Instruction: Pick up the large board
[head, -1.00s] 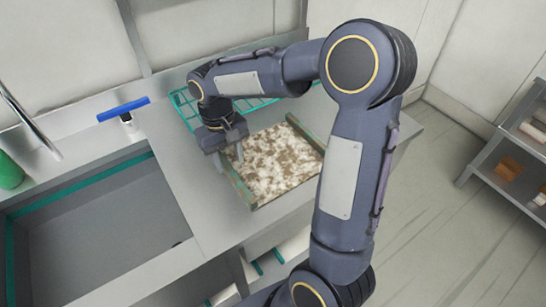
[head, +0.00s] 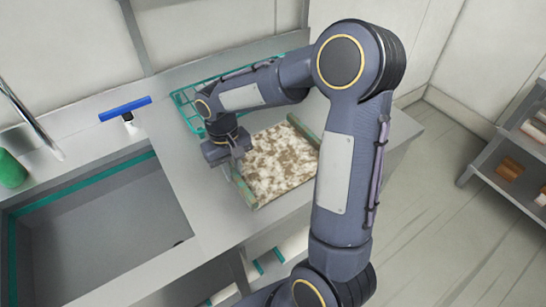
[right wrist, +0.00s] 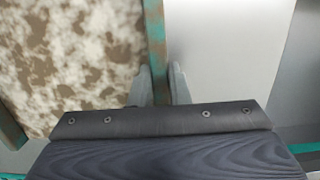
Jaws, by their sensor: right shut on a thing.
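The large board (head: 280,158) lies on the steel counter, right of the sink. Its face is mottled white and brown, with green strips along two opposite edges. My right gripper (head: 234,168) is at the board's left edge in the head view, pointing down. In the right wrist view, the fingers of my right gripper (right wrist: 163,82) stand on either side of the green edge strip of the board (right wrist: 155,45), shut on it. My arm hides part of the board's far left corner. My left gripper is not in view.
A teal wire rack (head: 187,104) stands behind the board, partly under my arm. The sink (head: 95,235) is open to the left, with a blue-headed brush (head: 125,109) and a green bottle (head: 11,171) behind it. A shelf unit (head: 510,150) stands at far right.

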